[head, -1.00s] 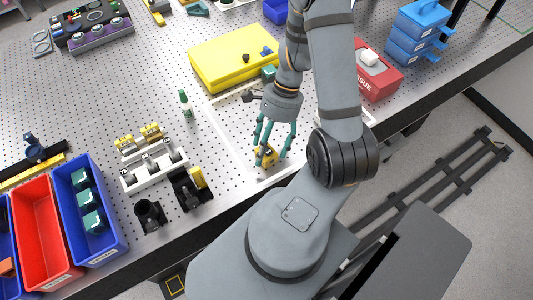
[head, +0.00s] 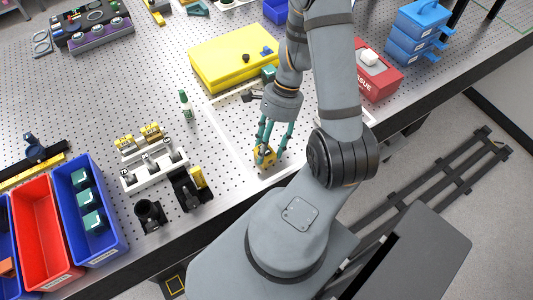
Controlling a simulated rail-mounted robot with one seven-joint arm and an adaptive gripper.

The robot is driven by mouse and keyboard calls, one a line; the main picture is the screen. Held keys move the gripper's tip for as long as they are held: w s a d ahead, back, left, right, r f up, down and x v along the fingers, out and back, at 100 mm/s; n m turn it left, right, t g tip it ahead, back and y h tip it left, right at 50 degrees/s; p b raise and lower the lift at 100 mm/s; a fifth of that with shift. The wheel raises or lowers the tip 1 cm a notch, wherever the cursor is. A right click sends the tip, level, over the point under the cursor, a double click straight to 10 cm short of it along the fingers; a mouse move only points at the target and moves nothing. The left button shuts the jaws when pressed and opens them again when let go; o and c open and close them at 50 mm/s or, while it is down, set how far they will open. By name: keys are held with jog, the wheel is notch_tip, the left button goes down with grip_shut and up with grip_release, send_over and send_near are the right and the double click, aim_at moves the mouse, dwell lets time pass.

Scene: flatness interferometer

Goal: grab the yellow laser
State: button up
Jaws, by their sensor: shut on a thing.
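My gripper (head: 267,151) points down over the white-outlined area near the front edge of the perforated table. Its teal fingers are shut on a small yellow block (head: 263,158) with a dark part, which looks like the yellow laser. The fingers cover part of it. I cannot tell whether it touches the table. Another yellow piece (head: 198,177) sits on a black mount to the left, apart from my gripper.
A yellow case (head: 232,62) lies behind my gripper. A white rack (head: 153,169) with yellow cylinders, a small green bottle (head: 186,104) and a blue bin (head: 88,215) stand to the left. A red tissue box (head: 380,75) is at right.

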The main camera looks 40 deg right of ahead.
grip_shut()
jog(key=shift+r, duration=0.1)
